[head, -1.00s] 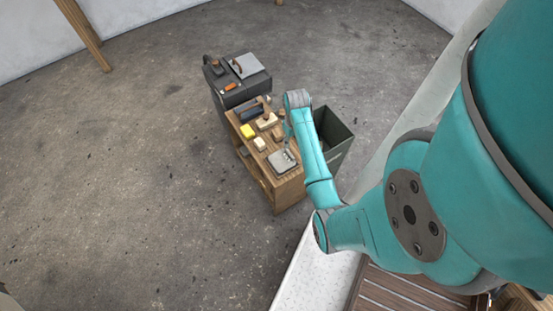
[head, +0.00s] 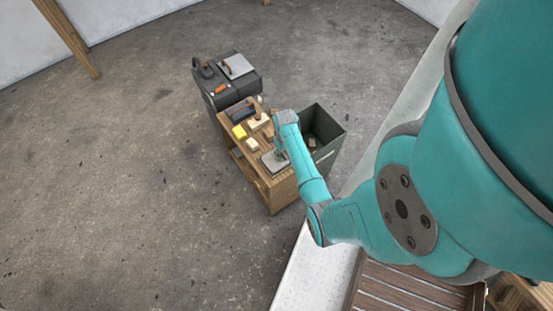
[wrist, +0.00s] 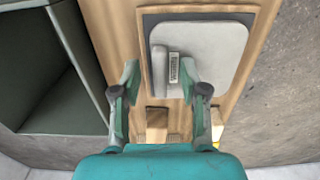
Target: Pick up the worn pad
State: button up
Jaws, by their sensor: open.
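I cannot tell for certain which piece is the worn pad. A light grey rounded plate (wrist: 215,55) on a dark mat lies at the near end of the wooden bench (head: 281,192); the plate also shows in the head view (head: 272,164). A brown block (wrist: 157,118) lies on the bench, lower in the wrist view. My gripper (wrist: 159,70) is open and empty, its fingertips spread above the plate's left edge. In the head view my gripper (head: 281,154) hangs over the bench, partly hidden by my arm.
A dark green open bin (head: 325,125) stands right against the bench, with a brown piece (head: 312,143) inside. A yellow block (head: 239,131), cream blocks (head: 252,144) and a dark tool (head: 242,111) crowd the bench. A dark cabinet (head: 228,92) stands behind. Floor at left is clear.

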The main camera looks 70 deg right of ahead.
jog(key=shift+c, duration=0.3)
grip_shut()
jog(key=shift+r, duration=0.1)
notch_tip(320, 180, up, 10)
dwell(0.5)
jog(key=c, duration=0.7)
grip_release()
grip_shut()
